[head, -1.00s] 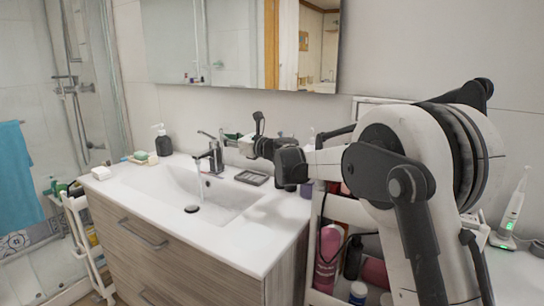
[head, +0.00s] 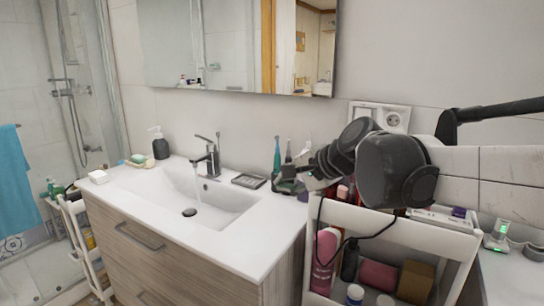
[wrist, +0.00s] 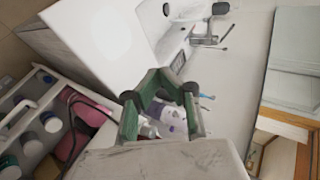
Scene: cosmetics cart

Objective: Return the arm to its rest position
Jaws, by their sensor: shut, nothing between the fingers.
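My gripper (head: 290,184) is at the right end of the white sink counter, in front of the toothbrushes and beside the cart. In the wrist view my gripper (wrist: 160,88) shows dark fingers with green inner pads. It is shut and holds nothing. My arm reaches in from the right edge of the head view, over the top of the cart. Pale bottles (wrist: 172,118) show beyond the fingers in the wrist view.
The white cart (head: 405,228) stands right of the cabinet, with bottles (head: 326,248) and a looping black cable. A charger (head: 497,236) stands at right. The basin area is clear.

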